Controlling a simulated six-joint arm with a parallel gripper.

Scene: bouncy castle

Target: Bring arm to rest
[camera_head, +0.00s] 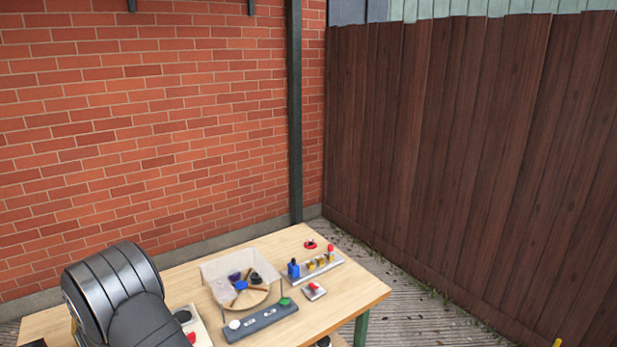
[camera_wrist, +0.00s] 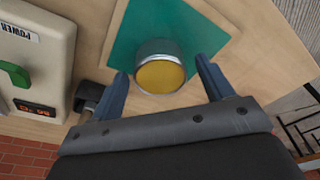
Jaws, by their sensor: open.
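My gripper (camera_wrist: 162,66) shows in the wrist view with its two blue fingers spread apart. A short metal cylinder with a yellow face (camera_wrist: 160,76) appears between the fingertips, over a green square (camera_wrist: 190,22) on the wooden surface. A gap shows on each side of the cylinder, and I see no finger closed on it. How far the fingertips are above it I cannot tell. In the head view my dark arm fills the lower left, and my gripper is out of sight there.
A pale box marked POWER (camera_wrist: 38,50) with a green switch (camera_wrist: 14,74) stands left of my gripper. In the head view the wooden table (camera_head: 352,290) holds a clear bin (camera_head: 217,268), a grey strip (camera_head: 262,320) and a peg rack (camera_head: 318,268). A brick wall (camera_head: 150,130) stands behind.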

